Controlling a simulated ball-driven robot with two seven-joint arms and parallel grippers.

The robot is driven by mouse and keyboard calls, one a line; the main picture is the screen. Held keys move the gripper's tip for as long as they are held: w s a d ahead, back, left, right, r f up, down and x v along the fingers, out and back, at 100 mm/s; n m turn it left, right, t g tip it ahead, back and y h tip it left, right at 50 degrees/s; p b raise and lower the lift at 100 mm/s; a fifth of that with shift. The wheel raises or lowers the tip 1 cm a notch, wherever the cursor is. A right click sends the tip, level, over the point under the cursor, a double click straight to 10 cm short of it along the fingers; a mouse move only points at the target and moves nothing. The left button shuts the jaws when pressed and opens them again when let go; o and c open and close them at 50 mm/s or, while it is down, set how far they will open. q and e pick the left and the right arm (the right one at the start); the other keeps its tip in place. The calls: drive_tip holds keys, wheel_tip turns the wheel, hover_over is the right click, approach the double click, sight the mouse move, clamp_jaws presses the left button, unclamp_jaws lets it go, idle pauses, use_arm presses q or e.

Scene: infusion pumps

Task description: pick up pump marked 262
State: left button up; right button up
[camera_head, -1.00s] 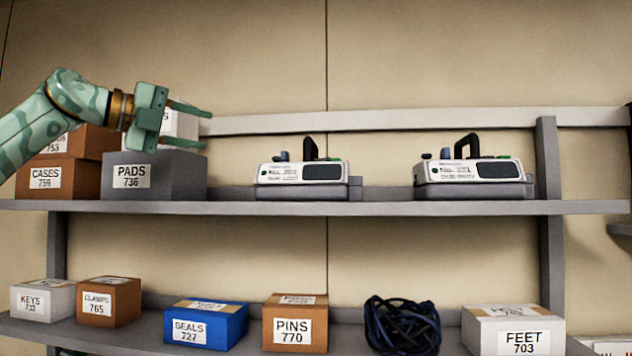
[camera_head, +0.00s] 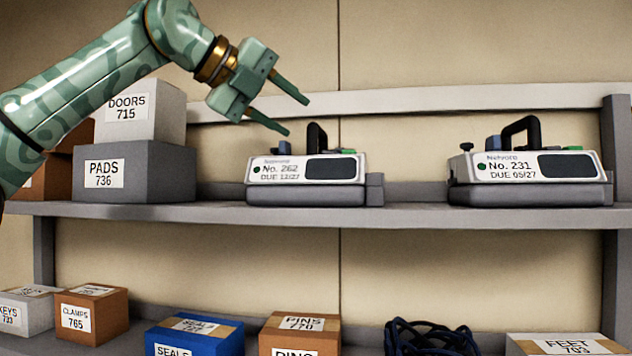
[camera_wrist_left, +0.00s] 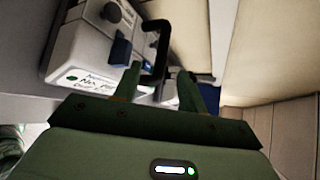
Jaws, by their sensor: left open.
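The pump marked 262 (camera_head: 308,180) sits on the upper shelf in the middle of the head view, white on a grey base, with a dark screen and a black upright handle (camera_head: 317,138). My left gripper (camera_head: 297,116) is open and empty, above and slightly left of that handle, with its fingers pointing right and down. In the left wrist view, the pump (camera_wrist_left: 85,52) shows at upper left, and its black handle (camera_wrist_left: 160,48) appears just beyond the open fingers (camera_wrist_left: 160,85). No contact with the handle is clear. My right gripper is not seen.
A second pump, marked 231 (camera_head: 530,178), sits to the right on the same shelf (camera_head: 420,214). A grey PADS box (camera_head: 150,172) with a white DOORS box (camera_head: 160,108) on it stands at left. Boxes and a dark cable coil (camera_head: 430,338) fill the lower shelf.

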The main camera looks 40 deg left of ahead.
sight(309, 125)
use_arm(q)
drive_tip(key=shift+w+f, duration=0.1)
drive_tip(key=shift+w, duration=0.2)
drive_tip(key=shift+w+d+f, duration=0.1)
drive_tip(key=shift+w+d, duration=0.05)
drive_tip(key=shift+w, duration=0.1)
drive_tip(key=p+x, duration=0.2)
drive_tip(key=x, duration=0.2)
drive_tip(key=shift+w, duration=0.1)
drive_tip(key=shift+w+f, duration=0.1)
drive_tip(key=shift+w, duration=0.05)
drive_tip(key=shift+s, duration=0.3)
clamp_jaws()
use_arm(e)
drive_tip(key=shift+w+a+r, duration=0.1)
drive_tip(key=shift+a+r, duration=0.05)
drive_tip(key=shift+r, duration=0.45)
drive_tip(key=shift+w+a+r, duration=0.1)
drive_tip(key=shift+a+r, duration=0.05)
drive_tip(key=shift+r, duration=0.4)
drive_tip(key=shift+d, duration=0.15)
